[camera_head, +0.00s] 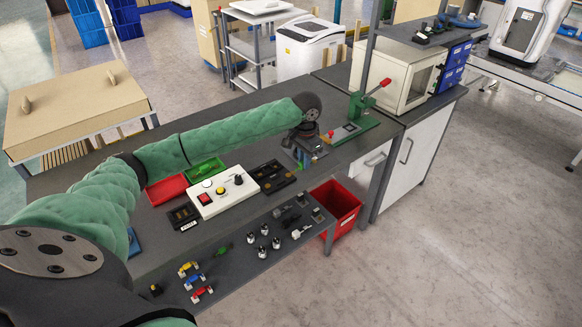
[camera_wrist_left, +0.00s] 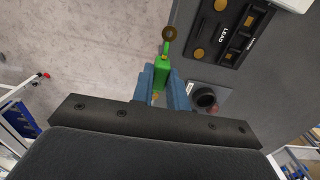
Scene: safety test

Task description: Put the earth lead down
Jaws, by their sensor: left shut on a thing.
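My left gripper (camera_head: 308,160) hangs over the far right part of the dark workbench, its arm crossing the bench. In the left wrist view its blue fingers (camera_wrist_left: 163,88) are shut on the green earth lead (camera_wrist_left: 163,67), which has a ring-shaped end (camera_wrist_left: 169,33) pointing away from the gripper. In the head view the lead is mostly hidden by the gripper. A black holder (camera_wrist_left: 229,40) marked LEAD, with brass-coloured round and square parts, lies beyond the fingers to the right in the wrist view. The black holders also show in the head view (camera_head: 272,177). My right gripper is not in view.
A white control box (camera_head: 222,194), red tray (camera_head: 166,189) and green tray (camera_head: 206,170) stand on the bench. A green lever press (camera_head: 359,112) stands to the gripper's right. A lower front shelf (camera_head: 240,268) holds several small coloured parts. A red bin (camera_head: 340,203) is below.

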